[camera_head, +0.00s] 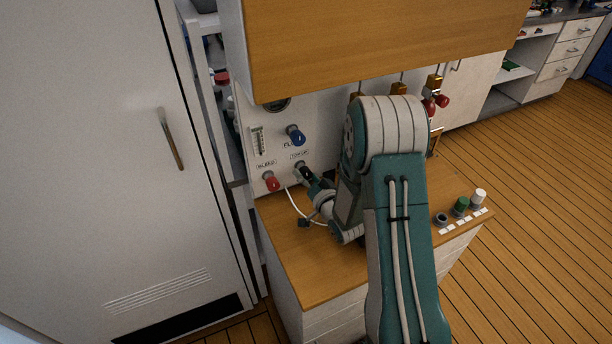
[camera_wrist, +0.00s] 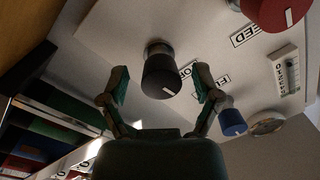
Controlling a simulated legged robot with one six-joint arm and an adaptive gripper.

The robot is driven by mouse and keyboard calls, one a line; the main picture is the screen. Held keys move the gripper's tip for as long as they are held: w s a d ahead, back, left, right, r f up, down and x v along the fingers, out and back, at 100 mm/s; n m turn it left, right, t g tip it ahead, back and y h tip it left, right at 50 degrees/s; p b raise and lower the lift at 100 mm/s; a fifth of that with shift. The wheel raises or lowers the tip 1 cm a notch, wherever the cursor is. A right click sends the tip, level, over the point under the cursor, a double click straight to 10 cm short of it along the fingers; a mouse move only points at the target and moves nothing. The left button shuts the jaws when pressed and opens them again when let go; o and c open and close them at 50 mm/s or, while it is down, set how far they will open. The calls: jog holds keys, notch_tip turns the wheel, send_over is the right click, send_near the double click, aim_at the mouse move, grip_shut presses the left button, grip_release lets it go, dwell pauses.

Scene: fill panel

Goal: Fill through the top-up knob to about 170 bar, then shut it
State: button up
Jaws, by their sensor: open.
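The black top-up knob (camera_wrist: 158,72) is on the white panel (camera_wrist: 110,35), with a white mark on its face; its label is partly hidden behind it in the wrist view. My gripper (camera_wrist: 162,82) is open, with one finger on each side of the knob and visible gaps between. In the head view my gripper (camera_head: 312,180) reaches the panel below the TOP-UP label (camera_head: 299,155) and largely hides the knob. The pressure gauge (camera_head: 278,104) is cut off by the wooden cabinet above; it also shows in the wrist view (camera_wrist: 268,125), too small and oblique to read.
The red bleed knob (camera_head: 271,182) and blue knob (camera_head: 296,134) sit close to my gripper. A flow tube (camera_head: 257,140) is on the panel. A white hose (camera_head: 300,210) hangs over the wooden counter (camera_head: 285,235). A wooden cabinet (camera_head: 380,40) overhangs.

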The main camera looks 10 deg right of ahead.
jog(key=v, duration=1.2)
jog(key=shift+f, duration=0.15)
